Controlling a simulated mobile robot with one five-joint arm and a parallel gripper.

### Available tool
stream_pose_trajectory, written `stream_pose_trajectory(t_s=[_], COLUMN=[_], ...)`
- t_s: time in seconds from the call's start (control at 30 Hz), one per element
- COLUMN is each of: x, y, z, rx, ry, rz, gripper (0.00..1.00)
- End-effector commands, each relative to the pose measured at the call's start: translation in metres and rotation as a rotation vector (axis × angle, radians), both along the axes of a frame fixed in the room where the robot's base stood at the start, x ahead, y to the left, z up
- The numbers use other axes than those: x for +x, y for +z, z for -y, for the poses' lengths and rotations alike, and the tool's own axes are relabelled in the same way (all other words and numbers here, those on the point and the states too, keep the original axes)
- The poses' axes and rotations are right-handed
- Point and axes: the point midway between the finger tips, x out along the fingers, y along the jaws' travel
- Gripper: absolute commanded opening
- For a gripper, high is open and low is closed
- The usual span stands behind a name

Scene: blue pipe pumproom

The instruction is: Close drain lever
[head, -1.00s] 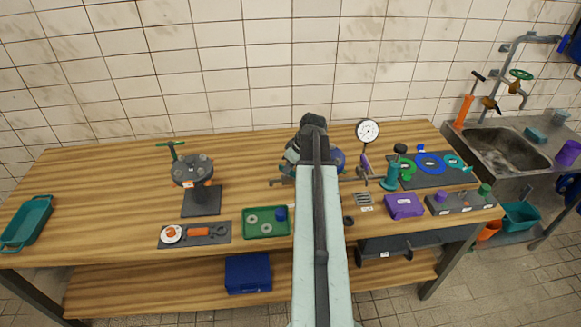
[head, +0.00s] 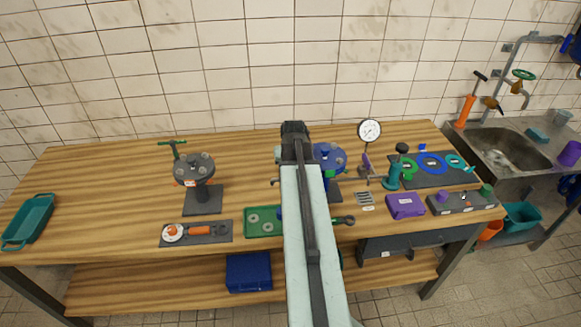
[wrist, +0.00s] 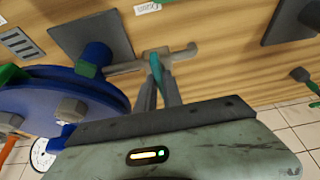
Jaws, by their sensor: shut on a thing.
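The drain lever (wrist: 156,66) is a small teal handle on a grey pipe (wrist: 125,68). The pipe runs out sideways from the blue flanged assembly (wrist: 60,100), which also shows in the head view (head: 329,158) on the wooden table. In the wrist view my gripper (wrist: 158,82) is shut on the teal lever, with one grey finger on each side. The lever stands across the pipe in this picture. In the head view my arm hides the fingers and lever; only the pipe's end (head: 275,182) shows left of the arm.
A dark flange stand (head: 195,170) with a green T-handle is left on the table (head: 110,165). A green tray (head: 262,232) is partly behind my arm. A pressure gauge (head: 369,131) and a purple box (head: 405,206) are on the right. The tabletop's far left is mostly clear.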

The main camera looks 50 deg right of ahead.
Motion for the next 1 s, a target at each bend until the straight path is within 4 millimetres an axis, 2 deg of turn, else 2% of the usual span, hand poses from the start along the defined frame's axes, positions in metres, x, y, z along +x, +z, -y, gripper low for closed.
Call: stream_pose_trajectory(t_s=[0.67,0.7,0.77,1.0], x=[-0.0001,-0.0002,0.0000,0.0002], y=[-0.0003,-0.0003,-0.0002,-0.0001], z=[0.0003,0.0004,0.0004,0.0000], rx=[0.000,-0.001,-0.001,-0.001], ry=[-0.062,-0.062,-0.062,-0.061], rz=[-0.002,-0.001,-0.001,0.000], gripper=[0.00,0.20,0.33,0.33])
